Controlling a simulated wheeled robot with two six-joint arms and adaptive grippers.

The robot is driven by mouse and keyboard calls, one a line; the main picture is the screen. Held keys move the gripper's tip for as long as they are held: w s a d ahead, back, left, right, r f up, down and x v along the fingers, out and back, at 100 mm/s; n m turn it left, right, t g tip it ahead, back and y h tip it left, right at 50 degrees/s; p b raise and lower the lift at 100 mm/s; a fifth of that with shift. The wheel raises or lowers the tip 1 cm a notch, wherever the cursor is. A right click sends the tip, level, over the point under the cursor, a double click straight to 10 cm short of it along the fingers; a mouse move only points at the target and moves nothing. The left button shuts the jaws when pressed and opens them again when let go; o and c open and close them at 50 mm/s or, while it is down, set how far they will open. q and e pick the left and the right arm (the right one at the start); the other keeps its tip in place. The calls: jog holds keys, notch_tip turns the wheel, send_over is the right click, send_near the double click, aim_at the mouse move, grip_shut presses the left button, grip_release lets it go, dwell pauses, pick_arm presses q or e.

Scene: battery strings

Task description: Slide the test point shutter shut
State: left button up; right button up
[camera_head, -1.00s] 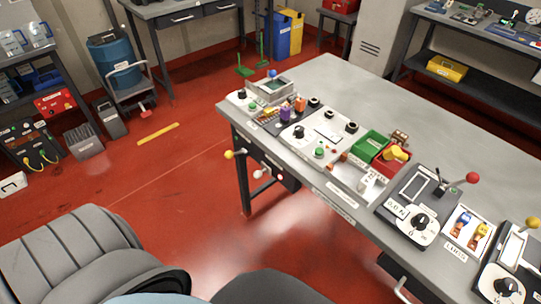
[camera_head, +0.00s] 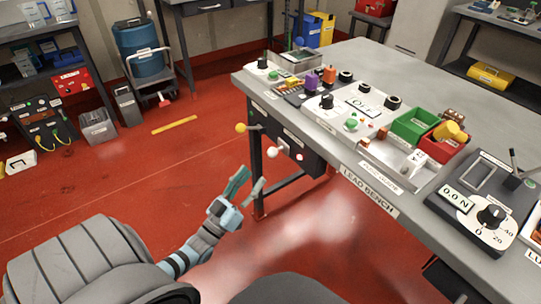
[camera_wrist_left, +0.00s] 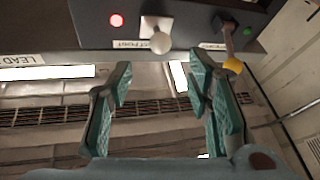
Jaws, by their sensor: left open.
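A dark panel (camera_head: 290,144) hangs on the front of the bench, below its top edge. It carries a white knob (camera_head: 272,152), a yellow-knobbed lever (camera_head: 241,127) and a red light (camera_head: 299,157). In the left wrist view the white knob (camera_wrist_left: 160,42) stands before a pale metal plate with an upside-down label that seems to end in "POINT". I cannot tell whether the shutter is open or shut. My left gripper (camera_head: 255,175) is open and empty, below and in front of the panel. In the left wrist view its teal fingers (camera_wrist_left: 158,74) are apart, with the knob beyond them. My right gripper is not in view.
The bench top (camera_head: 430,75) holds several instruments, with a green bin (camera_head: 414,123) and a red bin (camera_head: 441,147). In the left wrist view the yellow lever knob (camera_wrist_left: 234,66) stands close to the right finger. The red floor is clear around my left arm.

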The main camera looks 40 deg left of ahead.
aim_at(273, 153)
pick_arm(q)
jog(key=x, duration=1)
jog(key=shift+b, duration=0.35)
jog(key=shift+w, duration=0.25)
jog(key=shift+s, duration=0.1)
jog(key=c, duration=0.9)
grip_shut()
jog(key=shift+d, duration=0.15)
jog(key=d+p, duration=0.1)
jog(key=s+d, duration=0.1)
jog(key=d, duration=0.1)
jog(key=d+p, duration=0.1)
jog(key=d, duration=0.1)
jog(key=shift+s+d+f+p, duration=0.1)
jog(key=shift+s+d+p, duration=0.1)
jog(key=shift+s+p, duration=0.15)
jog(key=shift+o, duration=2.4)
grip_release()
jog(key=shift+d, duration=0.1)
jog(key=o, duration=0.4)
jog(key=shift+d, duration=0.1)
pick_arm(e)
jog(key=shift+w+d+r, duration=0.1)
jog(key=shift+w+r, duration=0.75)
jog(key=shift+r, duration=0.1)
